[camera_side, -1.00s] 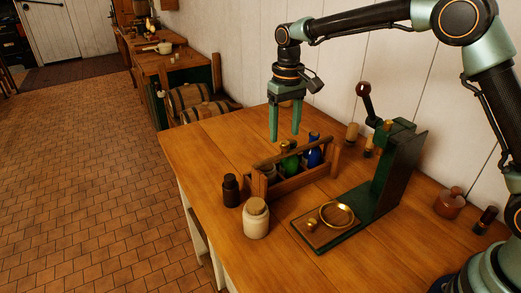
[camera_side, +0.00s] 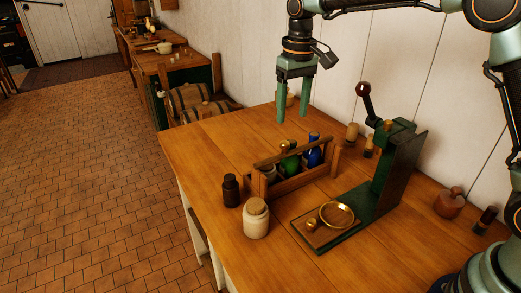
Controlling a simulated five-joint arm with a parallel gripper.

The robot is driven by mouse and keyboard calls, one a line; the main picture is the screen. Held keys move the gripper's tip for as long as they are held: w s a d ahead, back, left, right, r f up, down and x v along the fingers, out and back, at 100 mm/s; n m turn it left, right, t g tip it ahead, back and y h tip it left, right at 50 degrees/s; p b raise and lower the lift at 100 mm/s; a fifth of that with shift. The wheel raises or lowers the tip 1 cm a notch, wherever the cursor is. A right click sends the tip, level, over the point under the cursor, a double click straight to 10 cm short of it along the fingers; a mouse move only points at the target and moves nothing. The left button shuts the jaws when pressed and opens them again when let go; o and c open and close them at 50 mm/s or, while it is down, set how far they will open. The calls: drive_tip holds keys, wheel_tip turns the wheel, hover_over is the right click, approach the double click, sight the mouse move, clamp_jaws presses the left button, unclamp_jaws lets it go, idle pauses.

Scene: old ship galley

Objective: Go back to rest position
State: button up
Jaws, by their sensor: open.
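My gripper (camera_side: 293,117) points down above the back of the wooden table. Its two fingers are apart, with nothing held between them. It hangs above and behind a wooden carrier (camera_side: 303,184), clear of it. The carrier holds a green bottle (camera_side: 291,164), a blue bottle (camera_side: 314,155) and other items partly hidden by its handle.
A dark bottle (camera_side: 231,190) and a cream jar (camera_side: 256,219) stand left of the carrier. A green lever press (camera_side: 395,170) with a brass ring (camera_side: 337,215) stands to the right. Corks (camera_side: 352,132) and a brown pot (camera_side: 449,202) stand near the wall. The table's far left is clear.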

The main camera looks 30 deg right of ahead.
drive_tip(key=s+d+r+t, duration=0.2)
drive_tip(key=s+d+r, duration=0.3)
drive_tip(key=s, duration=0.4)
drive_tip(key=s+d+f+t, duration=0.2)
drive_tip(key=s+t, duration=0.1)
drive_tip(key=s, duration=0.8)
drive_tip(key=shift+f, duration=0.3)
idle(0.4)
